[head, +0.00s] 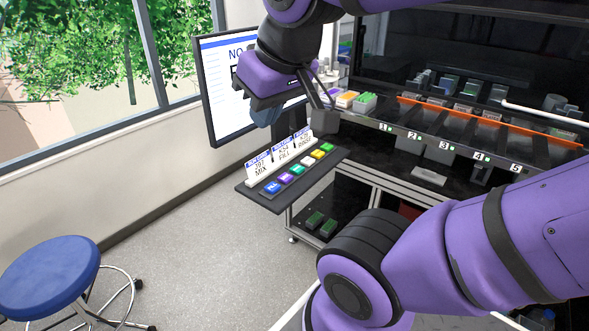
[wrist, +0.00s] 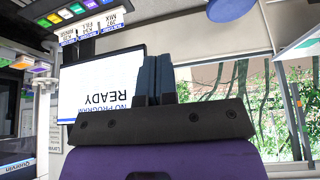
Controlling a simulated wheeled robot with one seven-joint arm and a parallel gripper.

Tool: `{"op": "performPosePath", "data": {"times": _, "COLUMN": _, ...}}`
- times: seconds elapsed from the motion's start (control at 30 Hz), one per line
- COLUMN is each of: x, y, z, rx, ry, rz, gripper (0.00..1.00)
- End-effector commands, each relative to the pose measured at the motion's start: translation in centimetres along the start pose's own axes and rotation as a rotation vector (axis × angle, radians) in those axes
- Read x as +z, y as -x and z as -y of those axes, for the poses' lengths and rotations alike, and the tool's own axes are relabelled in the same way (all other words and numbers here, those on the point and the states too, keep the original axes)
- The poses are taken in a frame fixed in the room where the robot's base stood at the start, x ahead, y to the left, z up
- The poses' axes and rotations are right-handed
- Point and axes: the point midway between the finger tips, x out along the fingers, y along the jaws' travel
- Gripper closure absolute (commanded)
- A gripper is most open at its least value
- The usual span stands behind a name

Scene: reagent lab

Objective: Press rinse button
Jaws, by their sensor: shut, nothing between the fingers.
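A dark shelf (head: 246,196) juts out in front of the bench with a row of coloured buttons: blue (head: 272,187), purple (head: 285,178), green (head: 297,169), white (head: 307,161), yellow (head: 317,153) and another green (head: 326,147). Cards stand behind them, reading MIX (head: 261,169) and FILL (head: 283,153); the third, small card (head: 303,139) seems to read RINSE. I cannot tell which button is rinse. My gripper (head: 265,113) is shut and empty, above and behind the shelf, before the monitor. Its blue fingers (wrist: 155,79) are together in the upside-down wrist view, apart from the buttons (wrist: 72,10).
The monitor (wrist: 100,85) reads NO PROGRAM READY. The bench with numbered slots (head: 443,147) and coloured racks (head: 365,103) is at right. A blue stool (head: 48,278) stands lower left. The floor (head: 185,260) between them is clear.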

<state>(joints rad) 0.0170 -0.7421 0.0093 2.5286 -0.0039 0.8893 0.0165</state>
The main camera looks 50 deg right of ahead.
Motion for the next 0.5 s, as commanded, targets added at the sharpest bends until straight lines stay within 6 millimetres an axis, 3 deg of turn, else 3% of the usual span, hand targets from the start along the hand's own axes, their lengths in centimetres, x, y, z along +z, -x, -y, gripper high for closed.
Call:
{"op": "performPosePath", "data": {"times": 0.27, "x": -6.1, "y": -4.7, "z": -3.6, "rx": 0.121, "ry": -0.158, "rz": -0.030, "gripper": 1.00}}
{"op": "performPosePath", "data": {"times": 0.5, "x": -11.0, "y": -10.7, "z": -9.0, "rx": 0.198, "ry": -0.313, "rz": -0.075, "gripper": 1.00}}
